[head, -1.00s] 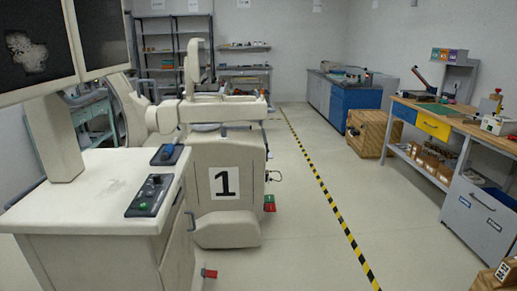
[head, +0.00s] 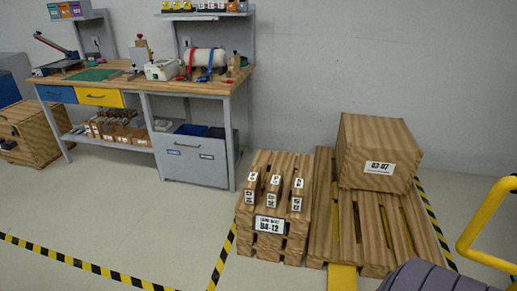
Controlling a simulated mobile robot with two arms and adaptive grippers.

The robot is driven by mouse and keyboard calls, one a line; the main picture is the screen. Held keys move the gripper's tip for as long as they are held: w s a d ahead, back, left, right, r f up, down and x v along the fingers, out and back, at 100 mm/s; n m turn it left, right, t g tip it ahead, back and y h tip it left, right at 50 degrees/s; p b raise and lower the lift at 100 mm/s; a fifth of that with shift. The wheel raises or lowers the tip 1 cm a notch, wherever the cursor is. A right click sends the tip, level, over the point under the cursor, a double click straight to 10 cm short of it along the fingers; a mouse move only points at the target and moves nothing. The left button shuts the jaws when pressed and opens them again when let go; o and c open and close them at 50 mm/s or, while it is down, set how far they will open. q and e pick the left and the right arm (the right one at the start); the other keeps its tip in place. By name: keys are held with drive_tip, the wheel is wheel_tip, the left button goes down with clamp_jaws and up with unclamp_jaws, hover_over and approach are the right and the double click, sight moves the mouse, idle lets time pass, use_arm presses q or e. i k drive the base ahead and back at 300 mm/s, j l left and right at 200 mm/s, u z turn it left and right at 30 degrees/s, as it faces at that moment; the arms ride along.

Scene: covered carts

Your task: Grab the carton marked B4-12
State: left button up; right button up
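A brown wooden-looking stack (head: 258,241) stands on the floor right of centre, with a white label (head: 269,225) whose second line looks like B4-12. Several small narrow blocks (head: 273,190) with white tags stand on top of it. To its right, a larger brown carton (head: 378,150) sits on a slatted wooden pallet (head: 345,235); its label seems to end in 3-07. Neither of my grippers is in view.
A workbench (head: 140,82) with drawers and tools stands against the wall at left. Yellow-black floor tape (head: 85,265) crosses the front. A yellow bent tube (head: 480,225) and a grey ribbed object (head: 430,277) stand at lower right. Open floor (head: 120,210) lies at left.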

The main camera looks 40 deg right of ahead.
sight(252, 185)
drive_tip(key=i+l+z, duration=0.2)
drive_tip(key=i, duration=0.35)
drive_tip(key=i+z, duration=0.2)
drive_tip(key=i, duration=0.4)
drive_tip(key=i+j+z, duration=0.1)
drive_tip(key=i+z, duration=0.15)
drive_tip(key=i, duration=0.3)
drive_tip(key=i+j+z, duration=0.2)
drive_tip(key=i, duration=0.4)
drive_tip(key=i+j+z, duration=0.2)
drive_tip(key=i, duration=0.35)
